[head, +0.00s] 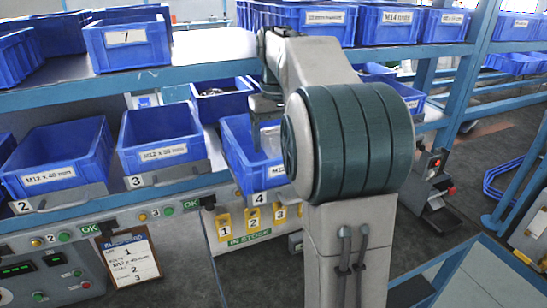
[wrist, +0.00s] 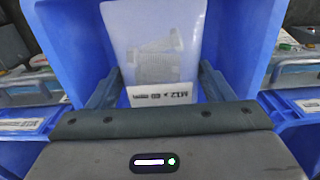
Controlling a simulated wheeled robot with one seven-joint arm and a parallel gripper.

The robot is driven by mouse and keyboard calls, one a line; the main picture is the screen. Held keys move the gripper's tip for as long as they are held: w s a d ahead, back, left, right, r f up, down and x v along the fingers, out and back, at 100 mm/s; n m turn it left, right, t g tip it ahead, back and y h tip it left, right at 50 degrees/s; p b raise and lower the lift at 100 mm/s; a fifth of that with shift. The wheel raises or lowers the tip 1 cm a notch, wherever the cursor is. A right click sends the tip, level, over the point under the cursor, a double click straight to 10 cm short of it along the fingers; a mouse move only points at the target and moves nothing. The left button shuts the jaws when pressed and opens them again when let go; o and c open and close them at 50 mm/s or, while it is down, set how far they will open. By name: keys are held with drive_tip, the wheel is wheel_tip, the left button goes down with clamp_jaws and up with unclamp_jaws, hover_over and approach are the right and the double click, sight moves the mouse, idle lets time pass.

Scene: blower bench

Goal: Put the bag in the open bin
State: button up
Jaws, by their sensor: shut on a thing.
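My gripper (wrist: 158,84) is shut on a clear plastic bag (wrist: 150,30) of bolts with a white label that starts "M12". One finger is on each side of the bag. Behind and around it in the wrist view are the blue walls of a bin (wrist: 60,25). In the head view my gripper (head: 266,108) points down into the blue bin above number 4 (head: 236,135), and a pale part of the bag (head: 271,140) shows inside its outline. My arm hides the right part of this bin. I cannot tell whether the bag touches the bin floor.
Blue bins labelled M12 x 40 mm (head: 55,160) and M12 x 50 mm (head: 158,142) stand to the left above numbers 2 and 3. A shelf (head: 150,78) with more blue bins runs above them. A blue rail (head: 470,265) is at lower right.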

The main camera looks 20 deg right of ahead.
sight(275, 131)
drive_tip(key=shift+f, duration=2.55)
drive_tip(key=shift+f, duration=0.1)
drive_tip(key=shift+f, duration=0.15)
drive_tip(key=o, duration=1.3)
wheel_tip(275, 131, up, 12)
drive_tip(key=shift+r, duration=0.25)
